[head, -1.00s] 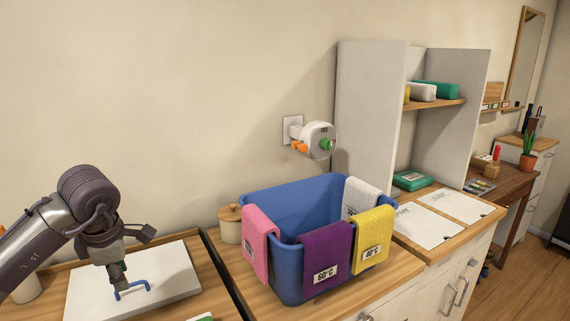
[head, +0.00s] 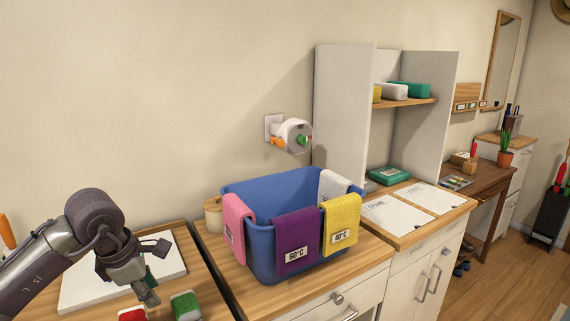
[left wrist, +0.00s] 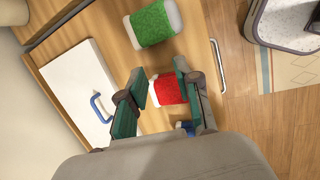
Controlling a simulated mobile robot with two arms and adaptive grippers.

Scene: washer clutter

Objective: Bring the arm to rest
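My left gripper (head: 150,293) hangs at the end of my left arm, over the front of the left counter, to the right of a white board (head: 78,285). In the left wrist view the gripper (left wrist: 161,68) has its two fingers spread apart, with nothing held between them. A red block with a white end (left wrist: 168,90) lies on the wood below, seen between the fingers. The white board (left wrist: 75,85) with its blue handle (left wrist: 98,108) lies to the left, clear of the fingers. My right arm is not in view.
A green block (head: 186,306) lies beside the red block (head: 132,315). A blue basin (head: 262,235) with pink, purple, yellow and white cloths stands on the adjoining counter. The wooden floor (head: 500,280) at right is open.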

